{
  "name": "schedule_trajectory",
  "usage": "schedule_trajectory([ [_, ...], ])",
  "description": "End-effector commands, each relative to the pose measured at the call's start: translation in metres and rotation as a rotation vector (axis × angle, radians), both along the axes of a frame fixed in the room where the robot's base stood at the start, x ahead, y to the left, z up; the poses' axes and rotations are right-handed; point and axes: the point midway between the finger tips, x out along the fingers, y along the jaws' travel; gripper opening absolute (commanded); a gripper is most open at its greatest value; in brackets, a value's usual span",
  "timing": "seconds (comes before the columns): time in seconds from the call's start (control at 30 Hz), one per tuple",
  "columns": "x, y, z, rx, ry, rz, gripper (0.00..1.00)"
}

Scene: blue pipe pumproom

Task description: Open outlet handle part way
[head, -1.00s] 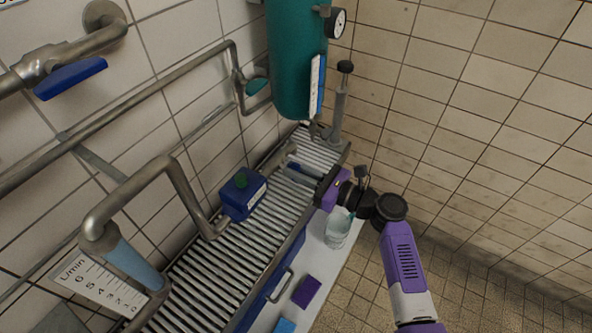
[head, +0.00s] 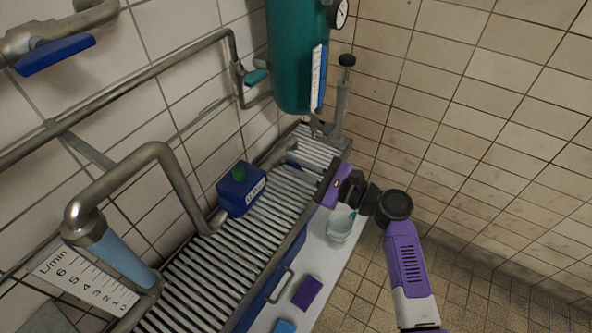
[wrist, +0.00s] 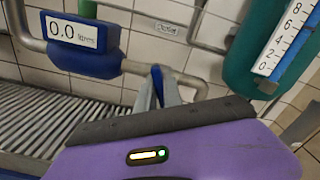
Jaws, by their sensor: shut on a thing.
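The outlet pipe runs low along the wall behind the slatted grate, under a small plate reading "Outlet" (wrist: 167,30) in the wrist view. The blue outlet handle (wrist: 157,73) stands off this pipe at the middle of the wrist view. My gripper (wrist: 160,90) is shut on the handle, with its narrow grey fingers on either side of it. In the head view my purple gripper (head: 312,170) reaches in from the right over the grate, and the handle shows only as a small blue bit (head: 291,164). The exact handle angle is hard to tell.
A blue flow meter (head: 240,190) reading 0.0 sits on the pipe, left of my gripper. A teal tank (head: 295,60) with a scale hangs behind. A clear beaker (head: 341,224) and a purple sponge (head: 307,292) are on the white ledge in front.

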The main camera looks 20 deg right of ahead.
Motion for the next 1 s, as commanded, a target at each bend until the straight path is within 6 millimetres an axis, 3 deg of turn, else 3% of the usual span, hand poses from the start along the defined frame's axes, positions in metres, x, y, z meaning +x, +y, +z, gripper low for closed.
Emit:
schedule_trajectory([
  [1.0,-0.0029,0.0026,-0.0096,-0.741,-0.537,0.001,0.0],
])
